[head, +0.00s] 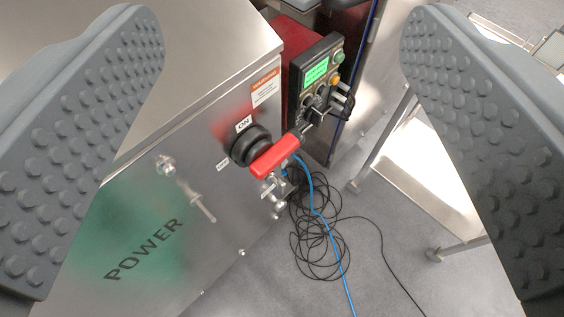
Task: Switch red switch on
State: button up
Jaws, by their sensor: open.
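A red switch handle (274,158) sits on a round black base (250,144) on the front of a metal cabinet (180,215) marked POWER. A small "ON" label (243,124) is above the base and another small label (222,165) is to its left. The handle points to the right and slightly up, not straight at the "ON" label. My gripper (284,140) is open, with one studded grey finger at each side of the picture. The switch shows between the fingers and touches neither. Its distance from the fingertips is hard to judge.
A black control box (318,85) with a green screen and several knobs is just right of the cabinet. Coiled black cable (318,235) and a blue cable (328,235) lie on the grey floor. A metal frame (385,140) stands at the right.

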aim_at(263, 157)
jog(key=z, duration=0.4)
jog(key=k, duration=1.15)
jog(key=z, duration=0.9)
jog(key=i, duration=1)
jog(key=u, duration=0.55)
